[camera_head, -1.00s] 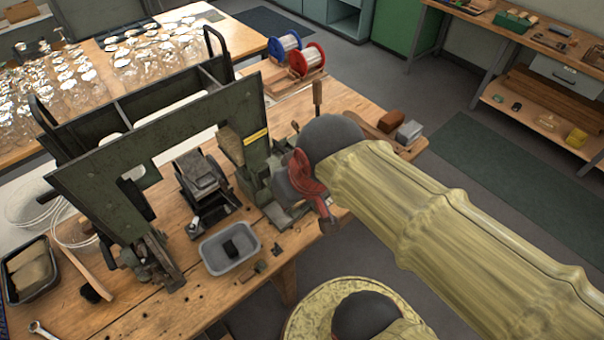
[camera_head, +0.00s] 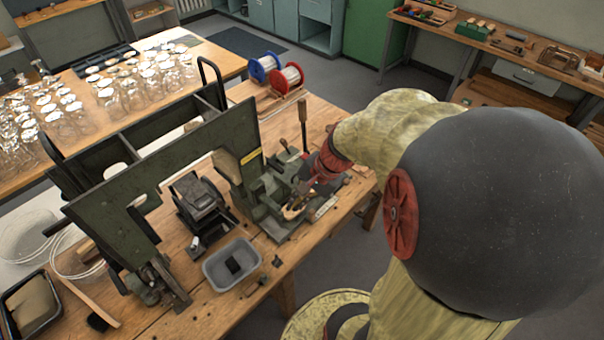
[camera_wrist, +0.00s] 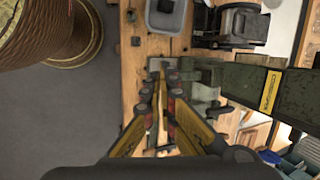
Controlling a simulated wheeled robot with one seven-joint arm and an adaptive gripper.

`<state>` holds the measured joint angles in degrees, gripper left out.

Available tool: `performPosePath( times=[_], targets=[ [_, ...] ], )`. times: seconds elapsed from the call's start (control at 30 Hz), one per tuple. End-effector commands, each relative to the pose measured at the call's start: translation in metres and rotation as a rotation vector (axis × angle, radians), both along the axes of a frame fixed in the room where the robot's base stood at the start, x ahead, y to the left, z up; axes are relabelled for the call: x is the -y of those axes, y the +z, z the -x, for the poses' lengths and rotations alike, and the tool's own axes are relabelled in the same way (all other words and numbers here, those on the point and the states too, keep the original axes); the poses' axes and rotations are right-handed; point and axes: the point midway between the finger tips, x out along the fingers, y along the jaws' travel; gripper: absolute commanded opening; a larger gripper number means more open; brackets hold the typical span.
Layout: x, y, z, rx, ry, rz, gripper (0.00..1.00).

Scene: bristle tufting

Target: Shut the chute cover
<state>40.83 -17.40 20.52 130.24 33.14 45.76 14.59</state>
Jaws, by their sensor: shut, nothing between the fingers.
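My gripper (camera_head: 296,207) is shut and empty, pointing down at the right end of the green machine. In the wrist view its fingers (camera_wrist: 160,76) converge over a grey-green metal part of that machine; I cannot tell whether they touch it. A dark boxy unit (camera_head: 197,202) with a sloping top stands between the machine's posts, left of my gripper. It also shows in the wrist view (camera_wrist: 240,24). No part is clearly marked as the chute cover, so I cannot tell its position. The green machine frame (camera_head: 110,215) carries a yellow label.
An upright wooden-handled tool (camera_head: 303,125) is behind my gripper. Blue (camera_head: 263,68) and red (camera_head: 287,78) spools stand at the back. Glasses (camera_head: 120,90) crowd the far table.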

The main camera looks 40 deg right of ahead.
Motion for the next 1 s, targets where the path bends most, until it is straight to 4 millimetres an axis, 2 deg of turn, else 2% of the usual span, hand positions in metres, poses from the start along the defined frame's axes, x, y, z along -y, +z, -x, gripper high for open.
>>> performPosePath(
  times=[0.03,0.2,0.3,0.4,0.53,0.67,1.0],
  targets=[
    [0.020,-0.011,-0.004,-0.013,-0.167,-0.084,0.00],
    [0.092,-0.048,-0.025,-0.012,-0.800,-0.370,0.00],
    [0.129,-0.064,-0.032,-0.002,-1.106,-0.505,0.00],
    [0.154,-0.072,-0.037,0.009,-1.325,-0.603,0.00],
    [0.170,-0.075,-0.042,0.018,-1.473,-0.674,0.00],
    [0.172,-0.081,-0.047,0.019,-1.503,-0.690,0.00],
    [0.167,-0.128,-0.084,0.017,-1.496,-0.688,0.00]
  ],
)
